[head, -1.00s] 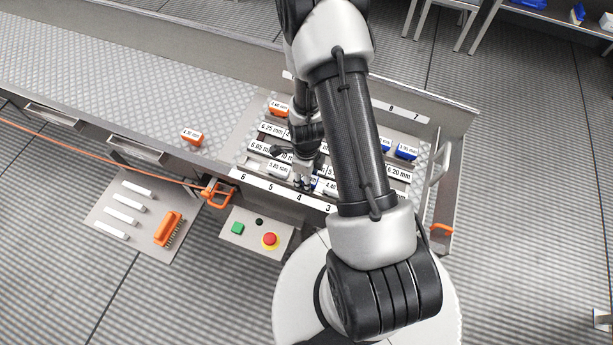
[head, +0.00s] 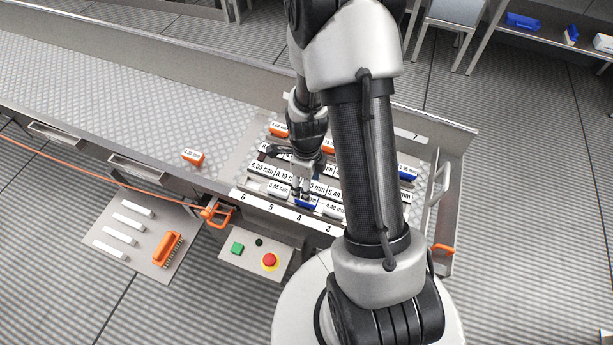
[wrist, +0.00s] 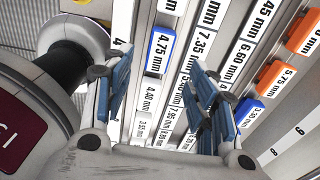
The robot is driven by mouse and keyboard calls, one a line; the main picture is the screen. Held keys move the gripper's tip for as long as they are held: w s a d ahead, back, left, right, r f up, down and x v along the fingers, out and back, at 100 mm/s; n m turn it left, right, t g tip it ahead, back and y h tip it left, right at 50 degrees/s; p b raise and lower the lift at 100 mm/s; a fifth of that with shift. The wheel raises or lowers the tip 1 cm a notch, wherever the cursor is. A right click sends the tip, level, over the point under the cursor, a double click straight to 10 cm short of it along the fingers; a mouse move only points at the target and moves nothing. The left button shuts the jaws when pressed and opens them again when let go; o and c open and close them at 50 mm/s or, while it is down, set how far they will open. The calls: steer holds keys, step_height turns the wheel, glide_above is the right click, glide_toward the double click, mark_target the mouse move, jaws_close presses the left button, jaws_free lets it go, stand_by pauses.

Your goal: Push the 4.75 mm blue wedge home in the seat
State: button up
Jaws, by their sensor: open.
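The 4.75 mm blue wedge (wrist: 161,48) lies in a row of labelled pieces in the rack, its white label face up. In the head view it is the blue piece (head: 307,204) behind the number 4 on the front strip. My gripper (wrist: 160,62) is open and empty, its two fingers apart on either side of the wedge in the wrist picture. In the head view my gripper (head: 302,190) is just above and behind the wedge, and it appears clear of it. How deep the wedge sits in its seat I cannot tell.
A white 4.40 mm piece (wrist: 152,96) is beside the wedge, and a 7.35 mm piece (wrist: 200,50) is in the neighbouring row. Orange and blue pieces stand farther back. A loose orange wedge (head: 193,157) lies on the clear bench at left. A red stop button (head: 269,261) is in front.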

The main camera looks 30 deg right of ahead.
steer(key=shift+r, duration=1.55)
stand_by(0.5)
